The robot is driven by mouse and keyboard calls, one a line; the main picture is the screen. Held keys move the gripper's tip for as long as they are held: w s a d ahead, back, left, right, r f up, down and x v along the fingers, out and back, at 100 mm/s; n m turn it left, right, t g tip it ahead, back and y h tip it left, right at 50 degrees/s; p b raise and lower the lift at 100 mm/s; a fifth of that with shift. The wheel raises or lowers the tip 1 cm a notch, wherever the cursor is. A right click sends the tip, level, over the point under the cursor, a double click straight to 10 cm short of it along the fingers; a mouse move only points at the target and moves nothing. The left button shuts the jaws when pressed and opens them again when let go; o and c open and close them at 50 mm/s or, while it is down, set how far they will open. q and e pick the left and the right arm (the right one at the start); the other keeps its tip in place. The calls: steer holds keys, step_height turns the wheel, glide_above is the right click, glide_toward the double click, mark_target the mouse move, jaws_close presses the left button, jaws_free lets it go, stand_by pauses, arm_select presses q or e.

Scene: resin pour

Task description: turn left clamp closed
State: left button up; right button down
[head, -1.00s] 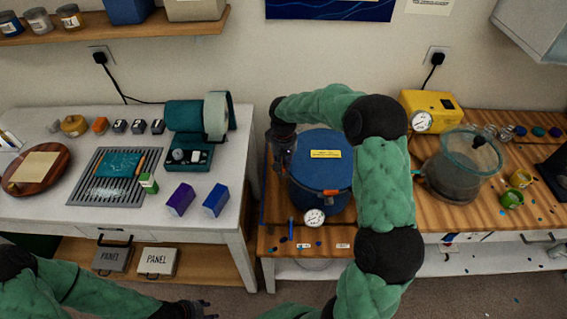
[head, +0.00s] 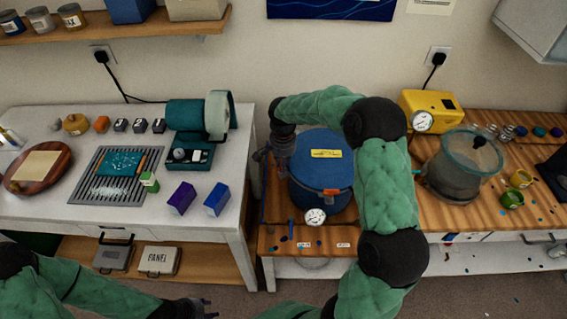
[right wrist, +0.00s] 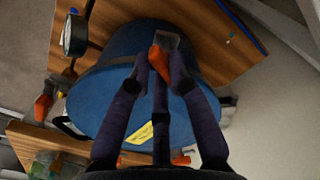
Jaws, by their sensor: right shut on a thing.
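The blue pot (head: 312,187) stands on the wooden bench with its blue lid (head: 322,160) on. It also shows in the right wrist view (right wrist: 110,50). My right gripper (head: 281,158) is at the left side of the pot rim. In the right wrist view my right gripper (right wrist: 161,66) is shut on the orange-handled left clamp (right wrist: 157,54), which is partly hidden by the fingers. Another orange clamp (head: 331,192) sits at the pot's front right rim. Another orange clamp (right wrist: 42,106) shows at the rim in the right wrist view. My left gripper (head: 208,309) is low, empty and open.
A round gauge (head: 315,216) sits at the front of the pot. A yellow pump (head: 428,105) and a clear vessel (head: 462,170) stand to the right. The white table (head: 50,217) is at left, beyond a gap. My right arm passes in front of the pot's right side.

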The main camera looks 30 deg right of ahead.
steer(key=m, duration=0.4)
steer(key=shift+w+a+m, duration=0.1)
steer(key=shift+a+m, duration=0.05)
steer(key=shift+m, duration=0.15)
steer(key=m, duration=0.4)
steer(key=shift+w, duration=0.1)
stand_by(0.4)
steer(key=c, duration=1.1)
jaws_free()
steer(key=shift+a, duration=0.1)
steer(key=shift+c, duration=0.2)
steer(key=shift+r, duration=0.1)
step_height(320, 180, up, 12)
